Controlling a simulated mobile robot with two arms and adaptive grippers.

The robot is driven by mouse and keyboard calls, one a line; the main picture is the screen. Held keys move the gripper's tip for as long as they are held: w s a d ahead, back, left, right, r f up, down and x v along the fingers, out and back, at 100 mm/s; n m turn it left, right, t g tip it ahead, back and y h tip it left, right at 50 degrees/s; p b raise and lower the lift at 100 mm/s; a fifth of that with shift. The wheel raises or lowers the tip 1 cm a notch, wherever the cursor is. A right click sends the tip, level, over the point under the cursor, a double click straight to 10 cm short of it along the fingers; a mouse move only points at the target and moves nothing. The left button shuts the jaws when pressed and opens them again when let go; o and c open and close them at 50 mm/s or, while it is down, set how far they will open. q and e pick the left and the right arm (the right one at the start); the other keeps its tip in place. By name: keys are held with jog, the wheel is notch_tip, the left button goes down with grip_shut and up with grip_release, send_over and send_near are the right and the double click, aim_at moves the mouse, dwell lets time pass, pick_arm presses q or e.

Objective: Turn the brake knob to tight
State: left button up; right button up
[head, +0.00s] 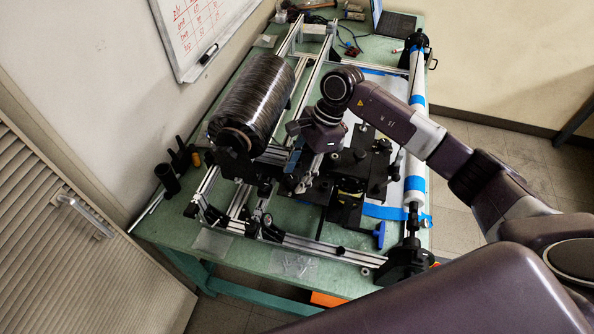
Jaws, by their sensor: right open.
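A large spool of black carbon tow (255,100) lies on its side in an aluminium frame at the left of the table. A black bracket (236,164) stands at its near end. I cannot single out the brake knob for certain; several small dark knobs and fittings sit close together near the bracket and the middle of the rig. My right gripper (302,181) reaches in from the right, pointing down, right of the spool's near end. It is open, and its fingertips are hard to make out against the dark parts. My left gripper is out of view.
The green table (160,228) carries the aluminium frame (305,243). A black mechanism (347,205) fills the middle. A white roller with blue bands (416,130) runs along the right side. Black cylinders (168,178) stand at the left edge. A laptop (396,24) sits at the back.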

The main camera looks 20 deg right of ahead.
jog(key=shift+c, duration=0.4)
grip_shut()
